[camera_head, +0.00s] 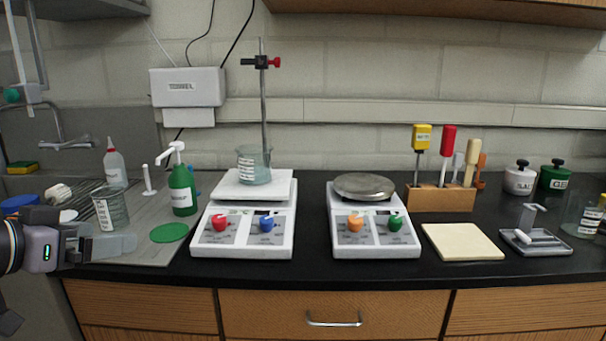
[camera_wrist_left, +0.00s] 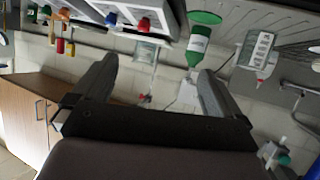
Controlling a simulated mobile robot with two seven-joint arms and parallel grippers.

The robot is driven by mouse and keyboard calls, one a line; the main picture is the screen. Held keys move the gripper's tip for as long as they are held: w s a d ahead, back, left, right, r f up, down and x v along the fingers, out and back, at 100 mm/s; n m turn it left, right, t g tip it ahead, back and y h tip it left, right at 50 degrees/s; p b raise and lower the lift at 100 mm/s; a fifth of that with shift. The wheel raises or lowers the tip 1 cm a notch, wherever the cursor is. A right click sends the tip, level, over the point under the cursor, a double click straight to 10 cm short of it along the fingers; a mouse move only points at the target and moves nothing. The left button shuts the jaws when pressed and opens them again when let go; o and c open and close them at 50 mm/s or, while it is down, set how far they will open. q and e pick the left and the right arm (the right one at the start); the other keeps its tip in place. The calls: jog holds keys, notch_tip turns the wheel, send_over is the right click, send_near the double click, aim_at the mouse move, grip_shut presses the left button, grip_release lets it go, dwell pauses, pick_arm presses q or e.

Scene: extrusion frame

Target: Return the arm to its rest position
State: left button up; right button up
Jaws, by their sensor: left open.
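My left gripper (camera_head: 108,243) comes in from the left edge of the head view, low in front of the counter's left part. In the left wrist view its two fingers (camera_wrist_left: 160,85) stand wide apart with nothing between them. The gripper is open and empty. In the head view it is in front of and below a glass beaker (camera_head: 111,211) and to the left of a flat green disc (camera_head: 169,232). I cannot tell whether it touches the counter edge. My right gripper is in neither view.
A sink tap (camera_head: 60,138) is at the left. Wooden drawers (camera_head: 330,308) are below.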

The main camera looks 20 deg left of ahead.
pick_arm(q)
jog(key=w+d+f+n+g+y+p, duration=0.1)
jog(key=d+f, duration=0.1)
jog(key=f, duration=1.1)
jog(key=w+d+f+g+p, duration=0.1)
jog(key=f, duration=1.2)
jog(key=s+d+f+m+h, duration=0.1)
jog(key=s+d+f, duration=0.3)
jog(key=d, duration=0.6)
jog(key=s+d+f+m+h, duration=0.1)
jog(key=s+d+f, duration=0.3)
jog(key=d+f, duration=0.5)
jog(key=shift+s+d+m+g+p, duration=0.35)
jog(key=shift+s+m+g, duration=0.05)
jog(key=shift+m, duration=0.3)
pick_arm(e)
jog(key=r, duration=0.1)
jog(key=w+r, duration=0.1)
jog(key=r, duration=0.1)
